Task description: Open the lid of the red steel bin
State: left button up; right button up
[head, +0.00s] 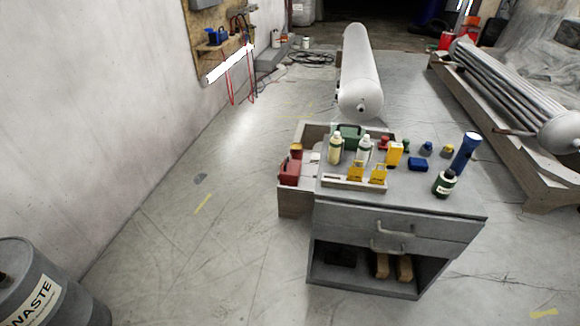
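A grey drum-shaped bin (72,302) stands at the lower left, cut off by the picture edge. It bears a pale label with the word WASTE, and its rounded grey top appears closed, with a dark part at the left edge. I see no red steel bin with a lid for certain. A small red object (446,41) stands far off at the back right, too small to make out. Neither of my grippers is in view.
A grey drawer cabinet (390,242) with bottles and boxes on top stands right of centre. A red toolbox (289,170) is at its left. A long white cylinder (361,70) lies behind.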

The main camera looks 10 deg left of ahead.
aim_at(290, 167)
jog(key=i+j+z, duration=0.15)
jog(key=i+j, duration=0.15)
jog(key=i+j+z, duration=0.15)
jog(key=i+j, duration=0.15)
jog(key=i+j+z, duration=0.15)
jog(key=i+j, duration=0.2)
jog(key=i+j+z, duration=0.1)
jog(key=i+j, duration=0.2)
jog(key=i+j+z, duration=0.15)
jog(key=j, duration=0.35)
jog(key=i+j+z, duration=0.15)
jog(key=i+j, duration=0.2)
jog(key=i+j+z, duration=0.15)
jog(key=j, duration=0.4)
jog(key=i+j+z, duration=0.15)
jog(key=j, duration=0.35)
jog(key=i, duration=0.1)
